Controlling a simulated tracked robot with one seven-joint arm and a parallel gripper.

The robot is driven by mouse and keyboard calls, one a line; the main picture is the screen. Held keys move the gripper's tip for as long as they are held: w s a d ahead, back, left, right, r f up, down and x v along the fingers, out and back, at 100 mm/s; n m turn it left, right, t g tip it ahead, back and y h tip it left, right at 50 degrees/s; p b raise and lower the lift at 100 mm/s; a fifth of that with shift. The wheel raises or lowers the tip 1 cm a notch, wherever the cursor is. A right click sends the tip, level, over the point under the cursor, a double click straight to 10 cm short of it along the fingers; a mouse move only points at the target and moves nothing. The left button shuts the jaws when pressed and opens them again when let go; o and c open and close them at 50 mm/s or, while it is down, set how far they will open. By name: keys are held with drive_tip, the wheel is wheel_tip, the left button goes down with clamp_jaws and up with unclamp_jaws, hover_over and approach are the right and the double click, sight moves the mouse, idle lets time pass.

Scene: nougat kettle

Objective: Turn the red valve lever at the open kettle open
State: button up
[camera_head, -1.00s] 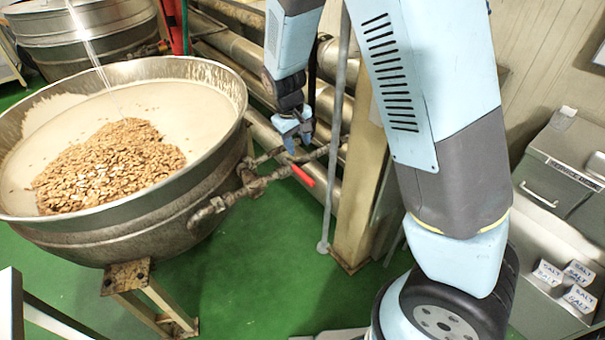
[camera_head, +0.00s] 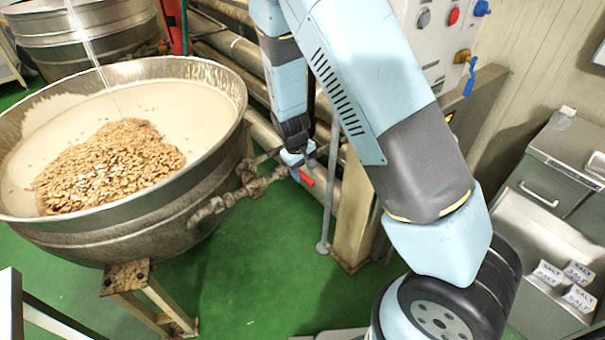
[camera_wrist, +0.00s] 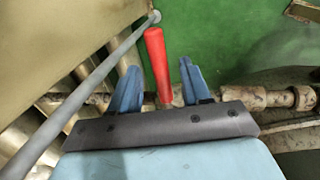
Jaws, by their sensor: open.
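The open kettle (camera_head: 110,225) stands at the left in the head view, holding a pale mass with a heap of nuts. A rusty pipe (camera_head: 235,195) runs from its side to the red valve lever (camera_head: 306,179). In the wrist view the red lever (camera_wrist: 157,60) lies between the two blue fingers of my gripper (camera_wrist: 158,85), nearer the left finger. The fingers are apart, with a gap on each side of the lever. In the head view my gripper (camera_head: 297,162) is right at the lever and partly hides the valve.
A thin grey upright pole (camera_head: 331,190) and a beige post (camera_head: 352,215) stand just right of the lever. Large pipes (camera_head: 235,45) run behind. A control panel (camera_head: 440,35) is on the wall. Salt bins (camera_head: 560,240) stand at the right. The green floor is clear below the valve.

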drive_tip(key=shift+w+d+f, duration=0.1)
drive_tip(key=shift+d+f, duration=0.05)
drive_tip(key=shift+f, duration=0.7)
drive_tip(key=shift+c, duration=0.3)
clamp_jaws()
drive_tip(key=shift+a, duration=0.2)
drive_tip(key=shift+d, duration=0.15)
